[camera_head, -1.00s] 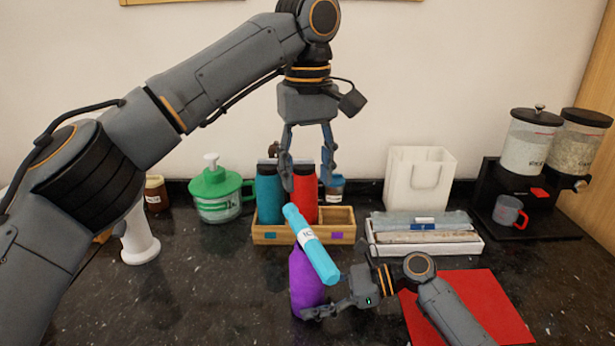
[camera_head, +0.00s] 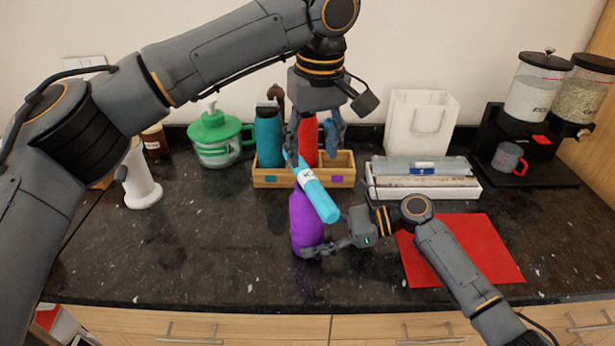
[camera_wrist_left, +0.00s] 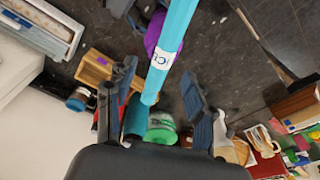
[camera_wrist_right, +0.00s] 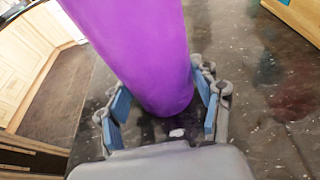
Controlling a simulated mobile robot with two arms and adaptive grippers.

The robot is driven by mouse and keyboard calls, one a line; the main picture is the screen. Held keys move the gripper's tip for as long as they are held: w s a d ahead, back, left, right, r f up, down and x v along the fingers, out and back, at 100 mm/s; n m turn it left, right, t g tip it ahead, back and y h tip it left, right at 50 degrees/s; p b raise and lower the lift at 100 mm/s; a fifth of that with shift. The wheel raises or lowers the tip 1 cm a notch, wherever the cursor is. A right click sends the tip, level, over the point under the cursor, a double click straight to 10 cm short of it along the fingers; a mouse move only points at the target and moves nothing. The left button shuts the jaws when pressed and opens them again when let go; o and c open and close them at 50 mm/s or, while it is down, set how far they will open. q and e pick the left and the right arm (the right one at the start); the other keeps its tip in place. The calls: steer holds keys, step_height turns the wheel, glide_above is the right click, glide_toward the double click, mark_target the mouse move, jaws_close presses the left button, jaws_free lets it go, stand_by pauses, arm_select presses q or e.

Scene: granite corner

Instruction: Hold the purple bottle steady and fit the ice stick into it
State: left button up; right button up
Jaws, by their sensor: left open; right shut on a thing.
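The purple bottle (camera_head: 306,225) stands on the dark counter at the middle of the head view. My right gripper (camera_head: 312,250) is shut around its lower part; the right wrist view shows the bottle (camera_wrist_right: 140,50) between the fingers (camera_wrist_right: 165,110). The light-blue ice stick (camera_head: 316,193), with a white label, slants across in front of the bottle's top, hiding the mouth. I cannot tell whether the stick is inside it. My open left gripper (camera_head: 315,150) is at the stick's far upper end. In the left wrist view the stick (camera_wrist_left: 175,35) passes between the spread fingers (camera_wrist_left: 160,95).
Behind stands a wooden rack (camera_head: 265,180) with a teal bottle (camera_head: 269,140) and a red bottle (camera_head: 308,140). A white tray (camera_head: 440,190) of boxes and a red mat (camera_head: 485,250) lie to the right.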

mark_target(308, 174)
arm_select(q)
steer(key=shift+w+a+f, duration=0.1)
steer(key=shift+a+f, duration=0.05)
steer(key=shift+f, duration=0.8)
steer(key=shift+w+a+f, duration=0.15)
steer(key=shift+f, duration=0.8)
steer(key=shift+w+a+f, duration=0.1)
steer(key=shift+a+f, duration=0.05)
steer(key=shift+f, duration=0.8)
jaws_close()
